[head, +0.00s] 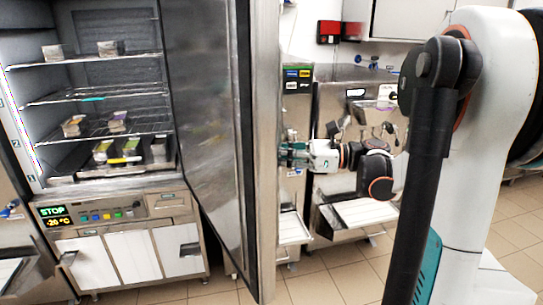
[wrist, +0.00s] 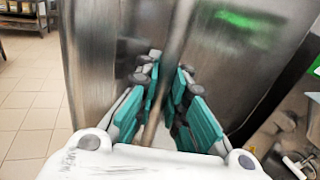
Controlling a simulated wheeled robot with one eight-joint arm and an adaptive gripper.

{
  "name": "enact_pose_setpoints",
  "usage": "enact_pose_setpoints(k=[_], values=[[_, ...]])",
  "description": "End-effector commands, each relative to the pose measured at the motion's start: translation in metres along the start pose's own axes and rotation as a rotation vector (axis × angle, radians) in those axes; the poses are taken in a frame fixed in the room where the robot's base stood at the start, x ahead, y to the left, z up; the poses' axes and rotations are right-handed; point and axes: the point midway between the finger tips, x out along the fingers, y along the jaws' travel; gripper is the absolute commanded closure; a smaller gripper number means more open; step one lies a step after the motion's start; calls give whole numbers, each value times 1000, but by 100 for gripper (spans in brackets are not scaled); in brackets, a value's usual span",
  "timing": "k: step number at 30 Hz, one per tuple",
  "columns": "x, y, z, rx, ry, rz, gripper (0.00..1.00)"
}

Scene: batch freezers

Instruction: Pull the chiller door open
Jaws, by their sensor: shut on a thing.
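The chiller door (head: 208,120) stands swung wide open in the head view, seen nearly edge-on, with its dark inner face toward the cabinet. The chiller (head: 110,75) shows its lit interior with wire shelves. My gripper (head: 286,154) is at the outer side of the door, its tips partly hidden by the door edge. In the wrist view, my gripper (wrist: 162,105) has its teal fingers on both sides of a vertical metal bar handle (wrist: 152,128) and is shut on it. The door's steel outer face (wrist: 100,60) fills much of that view.
Small packs (head: 110,48) sit on the shelves. A control panel (head: 95,214) reading STOP and -20 °C is below the chamber, above white drawers (head: 130,254). Steel machines (head: 350,110) stand behind the door. Tiled floor (head: 340,282) is clear in front.

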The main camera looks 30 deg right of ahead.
Motion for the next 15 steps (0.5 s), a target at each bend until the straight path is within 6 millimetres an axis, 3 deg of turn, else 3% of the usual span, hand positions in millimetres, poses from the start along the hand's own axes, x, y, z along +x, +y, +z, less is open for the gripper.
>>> enact_pose_setpoints(k=[5,6,9,15], values=[[-1,3,-3,2,6,5,100],[-1,3,-3,2,6,5,88],[-1,3,-2,1,5,4,68],[0,2,-1,1,3,3,68]])
